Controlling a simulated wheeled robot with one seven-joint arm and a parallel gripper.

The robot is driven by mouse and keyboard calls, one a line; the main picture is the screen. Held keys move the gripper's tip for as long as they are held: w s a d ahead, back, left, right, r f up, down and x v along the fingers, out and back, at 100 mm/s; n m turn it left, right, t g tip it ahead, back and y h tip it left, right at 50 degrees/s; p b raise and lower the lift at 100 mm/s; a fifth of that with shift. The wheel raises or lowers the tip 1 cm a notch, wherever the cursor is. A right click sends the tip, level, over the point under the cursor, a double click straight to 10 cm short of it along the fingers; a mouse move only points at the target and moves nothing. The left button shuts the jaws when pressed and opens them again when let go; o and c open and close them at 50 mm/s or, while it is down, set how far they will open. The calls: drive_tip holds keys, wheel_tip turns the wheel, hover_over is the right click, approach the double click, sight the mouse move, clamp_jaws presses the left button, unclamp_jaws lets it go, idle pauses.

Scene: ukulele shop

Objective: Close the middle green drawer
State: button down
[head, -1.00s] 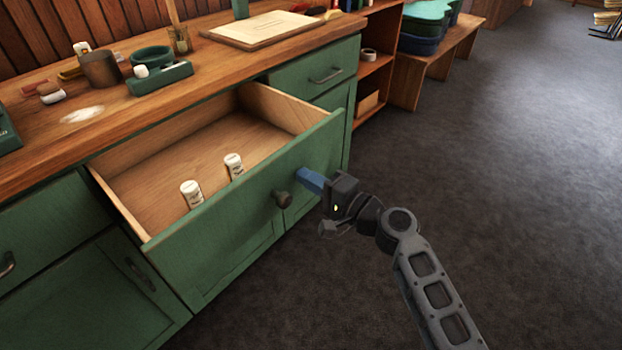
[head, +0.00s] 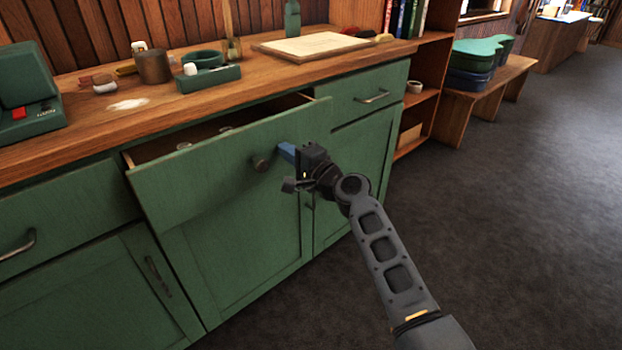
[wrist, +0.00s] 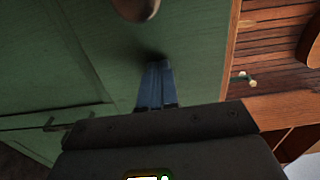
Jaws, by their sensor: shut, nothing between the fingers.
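The middle green drawer (head: 215,160) stands partly open in the head view, with its front a little out from the cabinet. A round dark knob (head: 261,164) sits on its front. Two white-capped containers show only their tops inside, behind the front. My gripper (head: 285,152) is shut and empty, with its blue fingertips at the drawer front just right of the knob. In the wrist view, the blue fingers (wrist: 155,86) are together and point at the green drawer front (wrist: 100,45), seemingly touching it. The knob (wrist: 135,8) shows at the top edge there.
The wooden worktop (head: 80,135) above holds a green tray (head: 208,79), a brown cup (head: 153,67) and a pale board (head: 315,45). Closed green drawers flank the middle one. Open shelves stand at the right. The dark floor (head: 510,190) is clear.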

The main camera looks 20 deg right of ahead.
drive_tip(key=b+x, duration=0.4)
drive_tip(key=x, duration=0.3)
drive_tip(key=shift+w+f, duration=0.2)
drive_tip(key=shift+w+a, duration=0.15)
drive_tip(key=shift+w, duration=0.15)
drive_tip(key=shift+w+r, duration=0.15)
drive_tip(key=shift+r, duration=0.2)
drive_tip(key=shift+a, duration=0.1)
